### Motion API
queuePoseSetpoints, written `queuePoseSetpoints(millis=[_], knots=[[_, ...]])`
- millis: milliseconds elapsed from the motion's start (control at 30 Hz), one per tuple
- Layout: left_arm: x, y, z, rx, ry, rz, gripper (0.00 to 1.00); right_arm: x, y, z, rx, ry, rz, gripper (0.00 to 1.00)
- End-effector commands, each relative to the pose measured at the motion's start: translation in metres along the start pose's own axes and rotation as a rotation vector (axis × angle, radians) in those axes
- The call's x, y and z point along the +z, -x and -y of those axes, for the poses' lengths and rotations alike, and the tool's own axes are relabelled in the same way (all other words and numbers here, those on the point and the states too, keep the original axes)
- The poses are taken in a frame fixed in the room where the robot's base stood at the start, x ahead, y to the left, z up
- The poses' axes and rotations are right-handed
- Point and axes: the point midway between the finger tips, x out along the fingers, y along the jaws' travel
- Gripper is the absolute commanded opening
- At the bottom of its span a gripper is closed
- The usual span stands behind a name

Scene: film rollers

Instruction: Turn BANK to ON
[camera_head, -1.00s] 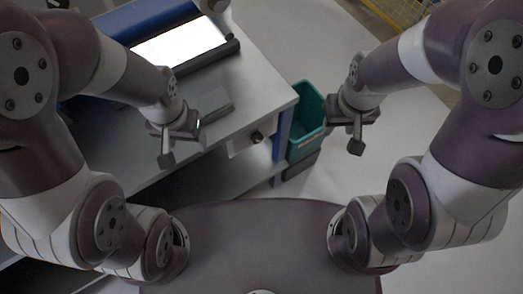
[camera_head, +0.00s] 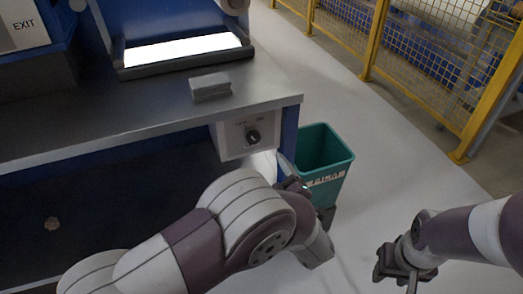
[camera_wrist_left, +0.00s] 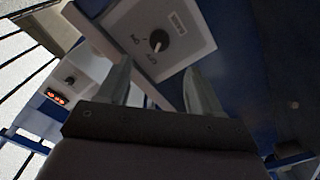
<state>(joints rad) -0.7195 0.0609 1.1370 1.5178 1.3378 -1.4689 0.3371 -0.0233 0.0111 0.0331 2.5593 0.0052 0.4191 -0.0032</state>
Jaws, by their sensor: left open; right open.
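The BANK knob (camera_head: 253,136) is a dark dial on a white panel (camera_head: 230,143) under the table's front corner. In the left wrist view the knob (camera_wrist_left: 158,40) sits ahead of the fingers, with small labels that look like ON and OFF beside it. A pale mark on the knob seems to face the OFF-like label; this is hard to tell. My left gripper (camera_wrist_left: 160,88) is open and empty, apart from the knob. In the head view it is mostly hidden behind my left arm. My right gripper (camera_head: 402,277) is open and empty at lower right, far from the panel.
The grey table (camera_head: 150,110) holds a small grey block (camera_head: 210,86) and a machine with a bright screen (camera_head: 180,50). A teal bin (camera_head: 325,165) stands right of the panel. A yellow fence (camera_head: 440,60) runs behind. The floor between is clear.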

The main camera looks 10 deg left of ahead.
Motion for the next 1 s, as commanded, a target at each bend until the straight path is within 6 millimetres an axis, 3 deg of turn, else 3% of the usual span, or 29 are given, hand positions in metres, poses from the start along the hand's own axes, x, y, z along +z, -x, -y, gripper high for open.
queuePoseSetpoints(millis=[200,400,600,833,867,1000], knots=[[0.003,-0.057,0.004,-0.004,0.002,-0.003,0.65,0.003,-0.020,0.000,0.000,0.000,0.001,0.43],[0.002,-0.097,0.003,-0.002,-0.001,0.001,0.65,0.004,-0.029,0.000,0.000,0.000,0.001,0.43],[0.001,-0.112,0.001,0.001,-0.002,0.003,0.65,0.004,-0.032,0.000,0.000,0.000,0.001,0.43],[0.001,-0.113,0.000,0.001,-0.003,0.003,0.65,0.004,-0.031,0.000,0.000,0.000,0.001,0.43],[0.001,-0.113,0.000,0.001,-0.003,0.004,0.62,0.004,-0.031,0.000,0.000,0.000,0.001,0.43],[0.001,-0.113,0.000,0.001,-0.003,0.004,0.16,0.004,-0.032,0.000,0.000,0.000,0.001,0.43]])
